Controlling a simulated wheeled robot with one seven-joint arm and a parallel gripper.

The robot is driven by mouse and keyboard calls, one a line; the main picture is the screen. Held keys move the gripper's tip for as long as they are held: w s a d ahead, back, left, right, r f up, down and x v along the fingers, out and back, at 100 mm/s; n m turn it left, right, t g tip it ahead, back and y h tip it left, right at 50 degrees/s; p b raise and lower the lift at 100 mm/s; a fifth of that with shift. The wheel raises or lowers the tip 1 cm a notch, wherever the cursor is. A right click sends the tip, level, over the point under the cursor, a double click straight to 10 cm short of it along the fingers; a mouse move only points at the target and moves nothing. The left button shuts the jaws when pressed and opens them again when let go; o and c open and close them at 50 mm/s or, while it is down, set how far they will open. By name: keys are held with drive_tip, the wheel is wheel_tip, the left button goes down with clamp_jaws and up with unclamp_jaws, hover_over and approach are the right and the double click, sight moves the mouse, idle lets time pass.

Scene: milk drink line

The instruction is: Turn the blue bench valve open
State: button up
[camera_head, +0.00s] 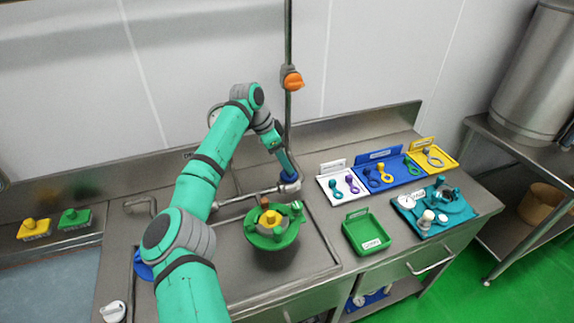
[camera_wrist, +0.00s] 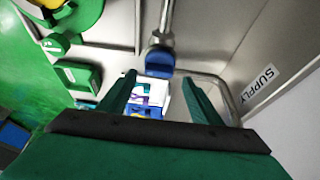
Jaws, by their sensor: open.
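The blue bench valve (camera_wrist: 160,62) shows in the wrist view as a blue handle at the end of a steel pipe. It lies ahead of my gripper, in line with the space between the two dark green fingers. My gripper (camera_wrist: 160,95) is open, with nothing between its fingertips. In the head view, blue (camera_head: 286,165) shows at the end of my arm, just above the silver pipe end. Valve and gripper overlap there, so I cannot tell whether they touch.
An orange valve (camera_head: 292,81) sits on a vertical pipe behind. A green round vessel (camera_head: 262,242) stands in front of the bench pipe. A green tray (camera_head: 366,232), a blue tray (camera_head: 401,176) and a teal tray (camera_head: 438,218) lie to the right. A SUPPLY label (camera_wrist: 258,84) marks the backsplash.

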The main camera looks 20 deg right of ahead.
sight(286, 174)
wheel_tip(286, 174, down, 2)
drive_tip(key=shift+d+f, duration=0.1)
drive_tip(key=shift+d, duration=0.05)
drive_tip(key=shift+d+f, duration=0.15)
drive_tip(key=shift+f, duration=0.1)
drive_tip(key=shift+s+d+f, duration=0.15)
drive_tip(key=shift+d, duration=0.2)
drive_tip(key=shift+a, duration=0.1)
drive_tip(key=c, duration=1.1)
